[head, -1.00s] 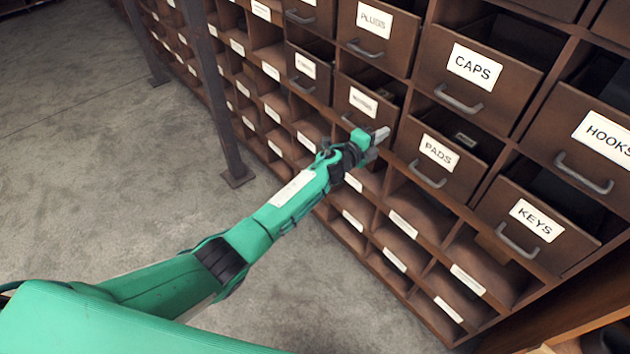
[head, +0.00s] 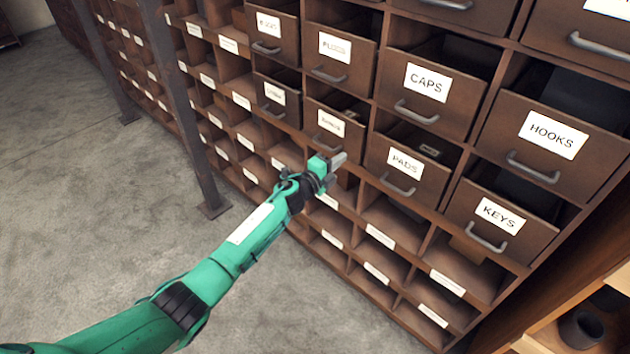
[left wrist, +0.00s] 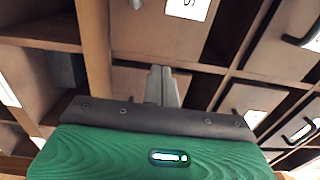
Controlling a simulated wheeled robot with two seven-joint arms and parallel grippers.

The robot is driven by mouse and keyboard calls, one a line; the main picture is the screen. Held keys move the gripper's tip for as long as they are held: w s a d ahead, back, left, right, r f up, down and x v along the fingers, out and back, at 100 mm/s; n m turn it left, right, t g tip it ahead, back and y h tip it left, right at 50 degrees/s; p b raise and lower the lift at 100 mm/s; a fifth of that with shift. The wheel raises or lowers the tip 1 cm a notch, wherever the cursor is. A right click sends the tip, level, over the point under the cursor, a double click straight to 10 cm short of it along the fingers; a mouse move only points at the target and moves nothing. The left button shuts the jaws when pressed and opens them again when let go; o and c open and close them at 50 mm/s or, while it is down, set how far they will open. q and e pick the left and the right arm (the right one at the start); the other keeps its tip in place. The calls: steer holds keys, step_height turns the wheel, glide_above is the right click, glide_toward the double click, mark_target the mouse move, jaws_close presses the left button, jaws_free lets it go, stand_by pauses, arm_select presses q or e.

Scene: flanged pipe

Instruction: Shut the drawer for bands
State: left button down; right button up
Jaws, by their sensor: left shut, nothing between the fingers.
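The brown cabinet holds labelled drawers. No label reads clearly as bands. Two labels are too blurred to read: one on the drawer (head: 334,140) just above my left gripper, one on the drawer (head: 277,106) to its left. Both drawers stand out from the cabinet, with open space behind their fronts. My left gripper (head: 339,160) is shut and empty, just below the nearer drawer's front; I cannot tell whether it touches it. In the left wrist view the closed fingers (left wrist: 161,86) point toward the cabinet beneath a drawer front (left wrist: 160,32). My right gripper is out of view.
Drawers labelled PLUGS (head: 341,62), CAPS (head: 424,94), HOOKS (head: 548,148), PADS (head: 403,173) and KEYS (head: 499,226) also stand out. Open cubbies lie below. A dark post (head: 183,110) stands left of the arm. Grey floor (head: 80,200) is clear at left.

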arm_select(q)
steer(key=f+v, duration=0.1)
steer(key=v, duration=0.6)
steer(key=shift+a, duration=0.4)
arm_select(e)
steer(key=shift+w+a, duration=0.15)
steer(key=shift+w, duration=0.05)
